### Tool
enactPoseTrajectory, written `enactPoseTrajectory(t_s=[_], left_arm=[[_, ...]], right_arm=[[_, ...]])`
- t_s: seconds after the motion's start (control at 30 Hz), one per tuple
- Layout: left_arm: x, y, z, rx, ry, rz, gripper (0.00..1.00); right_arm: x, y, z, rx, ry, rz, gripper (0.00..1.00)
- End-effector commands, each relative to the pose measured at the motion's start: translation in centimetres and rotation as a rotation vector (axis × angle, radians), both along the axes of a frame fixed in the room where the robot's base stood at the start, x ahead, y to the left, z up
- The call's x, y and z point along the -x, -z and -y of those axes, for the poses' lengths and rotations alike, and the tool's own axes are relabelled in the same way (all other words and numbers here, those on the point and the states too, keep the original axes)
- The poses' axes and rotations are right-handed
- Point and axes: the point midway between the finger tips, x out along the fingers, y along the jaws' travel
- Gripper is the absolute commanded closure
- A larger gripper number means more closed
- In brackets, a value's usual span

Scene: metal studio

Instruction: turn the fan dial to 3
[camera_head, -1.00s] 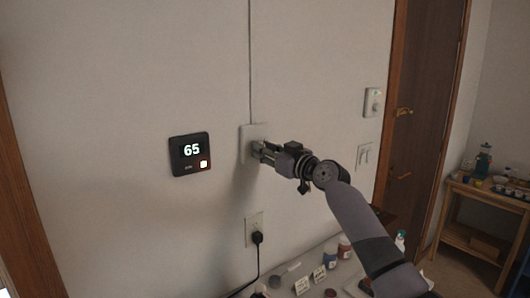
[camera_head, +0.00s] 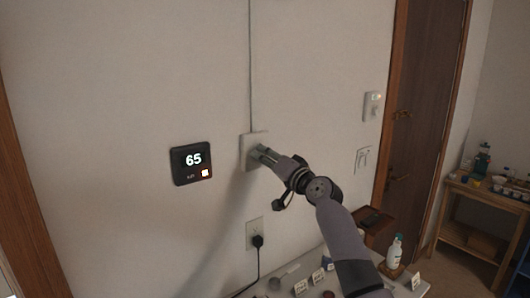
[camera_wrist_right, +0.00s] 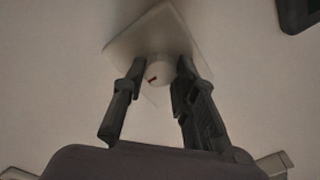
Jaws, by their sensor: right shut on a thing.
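The fan dial (camera_wrist_right: 158,72) is a round white knob with a short red mark, on a pale square wall plate (camera_head: 246,142). In the right wrist view the plate (camera_wrist_right: 122,40) looks tilted. My right gripper (camera_head: 263,152) is at the plate, its fingers on either side of the dial. In the right wrist view the gripper (camera_wrist_right: 160,78) is shut on the dial, with one finger at each side. Numbers on the plate are too small or hidden to read. My left gripper is not in view.
A black thermostat (camera_head: 191,164) reading 65 hangs left of the plate. An outlet (camera_head: 255,235) with a black plug is below. A table (camera_head: 330,262) with bottles and cards stands under the wall. Switches (camera_head: 363,159) are to the right.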

Motion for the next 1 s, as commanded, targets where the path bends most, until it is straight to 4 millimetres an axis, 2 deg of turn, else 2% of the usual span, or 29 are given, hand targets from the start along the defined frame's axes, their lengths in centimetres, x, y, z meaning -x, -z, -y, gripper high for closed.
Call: enactPoseTrajectory(t_s=[0.03,0.4,1.0], left_arm=[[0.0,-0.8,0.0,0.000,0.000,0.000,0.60],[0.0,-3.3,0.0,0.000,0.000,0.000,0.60],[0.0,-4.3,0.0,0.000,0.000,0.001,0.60]], right_arm=[[0.0,-0.4,0.0,-0.036,0.000,-0.026,1.00],[0.0,-0.2,0.0,-0.262,0.001,-0.190,1.00],[0.0,0.0,0.0,-0.370,0.002,-0.268,1.00]])
